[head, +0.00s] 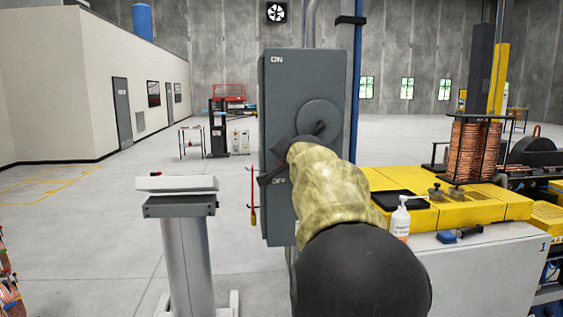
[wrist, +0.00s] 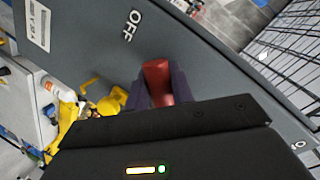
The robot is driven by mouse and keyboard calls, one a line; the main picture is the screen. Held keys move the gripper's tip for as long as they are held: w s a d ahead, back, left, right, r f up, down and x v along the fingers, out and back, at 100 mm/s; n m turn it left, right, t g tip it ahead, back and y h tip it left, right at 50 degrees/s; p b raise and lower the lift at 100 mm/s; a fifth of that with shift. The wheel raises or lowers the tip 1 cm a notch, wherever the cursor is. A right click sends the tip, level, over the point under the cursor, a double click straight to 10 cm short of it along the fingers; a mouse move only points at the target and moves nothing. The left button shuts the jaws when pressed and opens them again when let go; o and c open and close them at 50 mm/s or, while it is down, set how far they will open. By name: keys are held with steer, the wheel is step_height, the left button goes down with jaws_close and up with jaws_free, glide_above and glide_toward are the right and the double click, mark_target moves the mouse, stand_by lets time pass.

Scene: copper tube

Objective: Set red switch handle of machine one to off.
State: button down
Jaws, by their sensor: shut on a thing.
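The grey switch box (head: 305,75) stands in the centre of the head view, with ON printed near its top and OFF lower down. A round grey disc (head: 318,113) is on its face. The OFF label (wrist: 131,25) is close beside the handle there. The handle is hidden in the head view.
A grey pedestal (head: 184,240) stands left of the box. At right is a yellow machine bench (head: 460,210) over a white cabinet (head: 470,270) marked 1, with a white bottle (head: 400,220). Floor farther left is open.

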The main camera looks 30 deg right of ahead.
steer(key=shift+f, duration=0.3)
steer(key=c, duration=1.2)
jaws_free()
steer(key=shift+d+r, duration=0.1)
steer(key=shift+s+r, duration=0.1)
steer(key=shift+s+a+r, duration=0.2)
steer(key=shift+s+a, duration=0.15)
steer(key=shift+s, duration=0.2)
steer(key=b+v, duration=0.3)
steer(key=v, duration=1.3)
